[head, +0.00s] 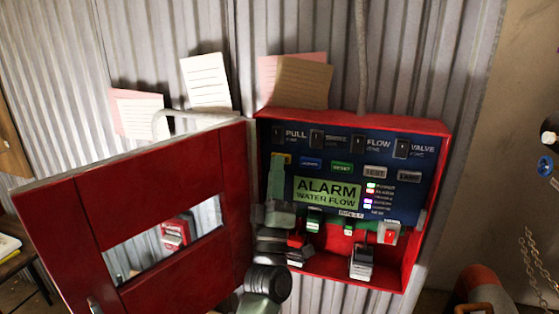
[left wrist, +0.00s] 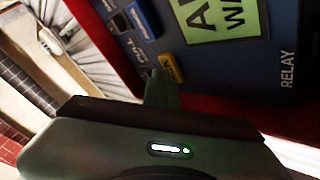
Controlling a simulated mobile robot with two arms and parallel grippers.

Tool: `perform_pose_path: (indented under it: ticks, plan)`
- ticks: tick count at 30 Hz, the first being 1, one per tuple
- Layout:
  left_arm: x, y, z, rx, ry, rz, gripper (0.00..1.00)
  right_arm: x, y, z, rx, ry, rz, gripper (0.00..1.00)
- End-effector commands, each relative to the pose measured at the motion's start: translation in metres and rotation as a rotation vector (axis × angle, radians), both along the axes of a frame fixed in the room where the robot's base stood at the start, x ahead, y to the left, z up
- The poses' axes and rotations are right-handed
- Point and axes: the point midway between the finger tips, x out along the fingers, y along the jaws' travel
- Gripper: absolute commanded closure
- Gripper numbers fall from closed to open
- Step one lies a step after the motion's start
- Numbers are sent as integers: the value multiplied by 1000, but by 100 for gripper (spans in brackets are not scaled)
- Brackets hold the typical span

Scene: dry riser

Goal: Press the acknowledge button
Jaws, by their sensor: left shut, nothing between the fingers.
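The alarm panel (head: 415,190) is a dark blue board in a red wall box, with a green "ALARM WATER FLOW" display (head: 327,192). A row of coloured buttons runs above the display. The yellow button (head: 288,158) at the row's left end, whose label I cannot read for certain, is likely the acknowledge button. It also shows in the left wrist view (left wrist: 172,69). My left gripper (head: 277,163) is shut and empty, its fingertips pointing up at the yellow button and partly covering it in the head view. I cannot tell whether they touch it. My right gripper is not in view.
The box's red door (head: 62,222), with a window, stands open at the left. A blue button (head: 311,163) and a green reset button (head: 342,168) sit right of the yellow one. Devices (head: 361,262) sit along the box bottom. Chains (head: 535,265) hang at right.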

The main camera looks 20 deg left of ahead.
Motion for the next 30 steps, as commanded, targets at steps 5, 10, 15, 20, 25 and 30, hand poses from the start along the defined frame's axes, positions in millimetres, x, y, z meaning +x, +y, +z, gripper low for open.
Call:
perform_pose_path:
  ticks: [5,10,15,20,25,30]
  plan:
    - [-5,0,0,1,2,-1,100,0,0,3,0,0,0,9]
    - [-15,0,0,1,2,-1,100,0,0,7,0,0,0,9]
    - [-19,0,-1,1,1,-1,100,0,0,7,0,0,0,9]
    - [-19,0,-1,1,1,-1,100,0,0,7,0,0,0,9]
    - [-25,1,0,1,1,-1,100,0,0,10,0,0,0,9]
    - [-43,1,1,0,1,0,100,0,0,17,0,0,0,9]
